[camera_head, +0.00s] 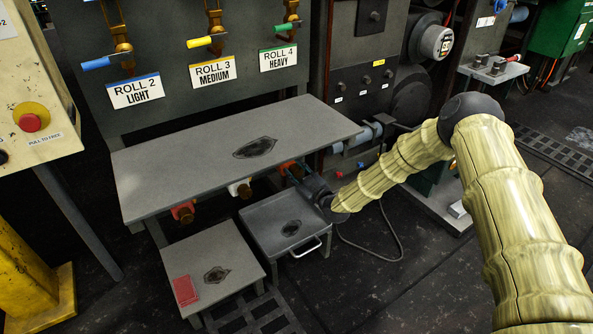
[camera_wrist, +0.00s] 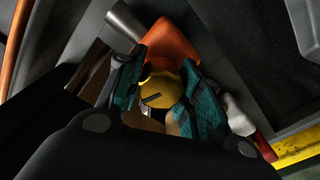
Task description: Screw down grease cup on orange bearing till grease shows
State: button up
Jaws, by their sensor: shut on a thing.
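The orange bearing (camera_head: 287,166) sits under the front edge of the grey bench, at the right of the row. It also shows in the wrist view (camera_wrist: 168,48), at the upper middle. A yellow round grease cup (camera_wrist: 160,88) with a dark mark on its face sits just below the orange bearing in the wrist view. My gripper (camera_wrist: 155,92) is shut on this cup, with one teal-padded finger on each side. In the head view my gripper (camera_head: 299,178) reaches in from the right, largely covering the cup. I cannot make out any grease at the cup or bearing.
A white bearing (camera_head: 240,188) and a red bearing (camera_head: 182,212) hang farther left under the bench (camera_head: 190,165). Below are a grey tray with a handle (camera_head: 262,218) and a low stand (camera_head: 200,260) holding a red pad (camera_head: 184,290). A cable lies on the floor.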

jog(key=shift+m+p, duration=0.4)
jog(key=shift+m, duration=1.8)
jog(key=o, duration=1)
jog(key=shift+o, duration=0.2)
jog(key=v, duration=1.2)
jog(key=shift+f, duration=0.15)
jog(key=shift+s, duration=0.1)
